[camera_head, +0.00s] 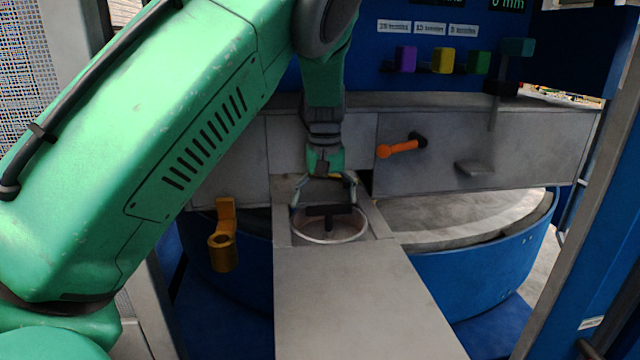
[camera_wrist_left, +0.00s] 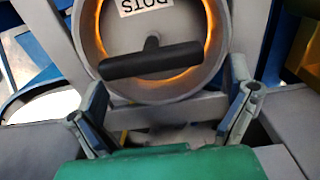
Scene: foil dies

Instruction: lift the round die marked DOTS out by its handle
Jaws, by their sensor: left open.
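The round die (camera_head: 346,231) sits in a round opening at the far end of the grey slide plate. Its black T-shaped handle (camera_head: 328,213) stands up from its face. In the left wrist view the die (camera_wrist_left: 118,42) carries a white label reading DOTS, upside down, and an orange glow rings its inside. The handle (camera_wrist_left: 150,60) lies crosswise there. My left gripper (camera_head: 323,204) is open above the die, its fingers spread to either side of the handle. In the left wrist view the fingertips (camera_wrist_left: 172,98) appear apart from the bar. My right gripper is not in view.
An orange lever (camera_head: 398,149) sticks out of the grey panel behind. A yellow bracket (camera_head: 223,238) hangs left of the plate. A blue drum (camera_head: 490,280) stands at right. Purple, yellow and green blocks (camera_head: 443,61) sit on a rail above. The near plate (camera_head: 355,300) is bare.

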